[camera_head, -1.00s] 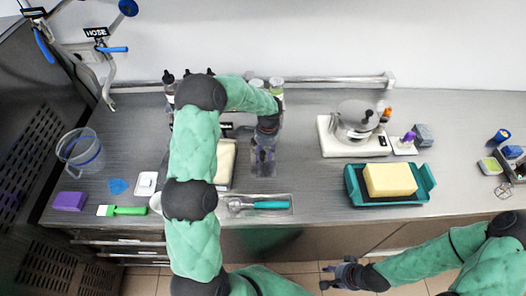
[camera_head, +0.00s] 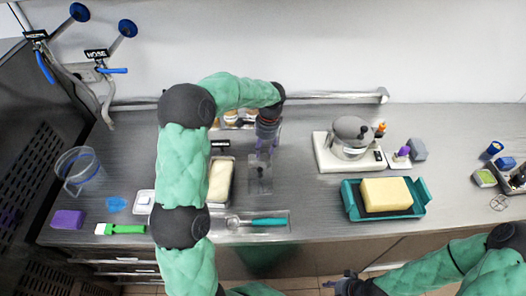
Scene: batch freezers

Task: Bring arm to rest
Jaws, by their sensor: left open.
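My left arm, in green padding, reaches up over the counter in the head view and bends right. Its gripper (camera_head: 263,160) points down over the counter, open, with nothing seen between its fingers. It is right of a tray holding a pale cream block (camera_head: 220,181) and above a scoop with a teal handle (camera_head: 256,221). My right arm comes in from the lower right. Its gripper (camera_head: 345,287) is low at the bottom edge, in front of the counter, partly cut off, so its fingers cannot be read.
A scale with a metal pot (camera_head: 351,138) stands right of centre. A teal tray (camera_head: 420,188) holds a yellow block (camera_head: 386,194). A clear jug (camera_head: 79,168), purple block (camera_head: 68,219) and green-handled tool (camera_head: 120,229) lie at left. Hoses (camera_head: 105,100) hang at the upper left.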

